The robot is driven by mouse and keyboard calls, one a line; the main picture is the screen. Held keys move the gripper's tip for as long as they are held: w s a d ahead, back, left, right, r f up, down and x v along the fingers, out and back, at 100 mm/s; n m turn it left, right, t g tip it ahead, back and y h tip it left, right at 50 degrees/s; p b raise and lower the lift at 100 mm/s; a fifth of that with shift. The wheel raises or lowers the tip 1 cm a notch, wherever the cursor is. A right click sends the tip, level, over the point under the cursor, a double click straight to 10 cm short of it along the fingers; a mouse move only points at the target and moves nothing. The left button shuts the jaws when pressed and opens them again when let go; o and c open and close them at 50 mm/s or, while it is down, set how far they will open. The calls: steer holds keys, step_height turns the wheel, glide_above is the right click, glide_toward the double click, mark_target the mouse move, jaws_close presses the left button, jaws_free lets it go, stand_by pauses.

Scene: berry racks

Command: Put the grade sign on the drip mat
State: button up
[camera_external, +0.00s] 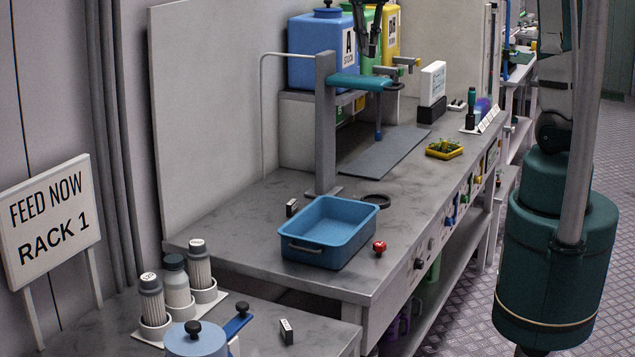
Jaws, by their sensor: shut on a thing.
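My gripper (369,48) is at the top centre, in front of the stock tanks and above the teal arm of the bench stand. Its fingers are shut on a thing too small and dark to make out. A flat dark grey mat (378,156), which looks like the drip mat, lies on the bench below and behind the stand. The middle of the mat looks bare. I cannot tell for sure which thing is the grade sign. A white upright sign (433,80) stands in a dark base right of the mat.
The stand post (325,130) and its teal arm (358,82) rise at the mat's left. Blue (314,60) and yellow (388,35) tanks stand behind.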

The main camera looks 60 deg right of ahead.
steer(key=s+d+f+n+b, duration=0.2)
steer(key=s+d+f, duration=0.1)
steer(key=d+f, duration=0.45)
steer(key=s+d+f+n+b, duration=0.1)
steer(key=s+d+f, duration=0.2)
steer(key=d+f, duration=0.45)
steer(key=n+b, duration=0.3)
steer(key=n, duration=0.3)
glide_above(421, 177)
step_height(421, 177, down, 19)
steer(key=shift+d+r, duration=0.15)
steer(key=shift+f+p, duration=0.3)
steer(key=shift+f, duration=2.6)
steer(key=shift+f, duration=0.1)
steer(key=shift+f, duration=2)
steer(key=shift+f, duration=0.15)
